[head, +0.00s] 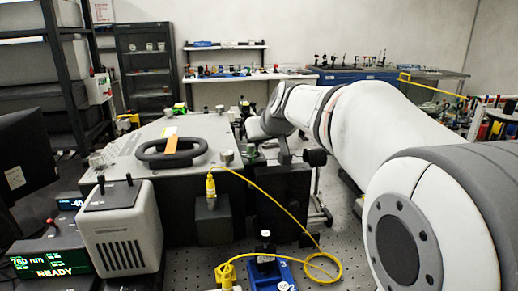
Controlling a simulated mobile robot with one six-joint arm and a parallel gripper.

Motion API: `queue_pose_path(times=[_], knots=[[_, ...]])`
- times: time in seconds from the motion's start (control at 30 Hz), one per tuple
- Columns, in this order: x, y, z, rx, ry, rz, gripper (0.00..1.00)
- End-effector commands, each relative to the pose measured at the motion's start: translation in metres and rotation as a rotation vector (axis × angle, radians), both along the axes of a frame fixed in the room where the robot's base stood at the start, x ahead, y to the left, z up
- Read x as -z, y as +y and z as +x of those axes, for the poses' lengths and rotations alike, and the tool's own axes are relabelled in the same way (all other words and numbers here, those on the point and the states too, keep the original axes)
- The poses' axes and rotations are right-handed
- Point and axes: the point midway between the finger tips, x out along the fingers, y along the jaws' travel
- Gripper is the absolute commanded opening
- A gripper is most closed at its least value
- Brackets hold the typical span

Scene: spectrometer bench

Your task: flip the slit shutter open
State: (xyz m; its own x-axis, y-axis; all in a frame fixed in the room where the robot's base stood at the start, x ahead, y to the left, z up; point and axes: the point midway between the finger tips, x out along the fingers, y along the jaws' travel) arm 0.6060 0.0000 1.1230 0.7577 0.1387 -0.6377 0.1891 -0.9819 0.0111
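The grey spectrometer box (125,150) stands on the bench, with a black carry handle and an orange tag on its lid. My arm reaches in from the right, and its far end, with my gripper (258,130), is beside the box's right edge. The fingers are too small and too covered by the arm to show whether they are open or shut. I cannot make out the slit shutter for certain. Small knobs and dark fittings (252,152) sit at the box's right end, near the gripper, partly behind the arm.
A yellow fibre cable (285,205) loops from the box's front down to the perforated bench top (345,232). A blue mount (270,274) stands in front. A white lamp housing (120,228) and a green display reading READY (55,263) are at left. A dark plate (283,195) stands right of the box.

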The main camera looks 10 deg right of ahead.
Motion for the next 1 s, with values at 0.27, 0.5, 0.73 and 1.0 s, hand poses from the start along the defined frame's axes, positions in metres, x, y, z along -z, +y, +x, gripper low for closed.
queue_pose_path(times=[0.27,0.5,0.73,1.0], knots=[[-0.0004,0.0002,-0.0007,-0.001,-0.014,0.001,0.0],[-0.0006,0.0003,-0.0006,-0.001,-0.013,0.0,0.0],[-0.0003,0.0002,-0.0006,-0.001,-0.013,0.0,0.28],[-0.0001,0.0,-0.0008,-0.001,-0.012,0.0,0.33]])
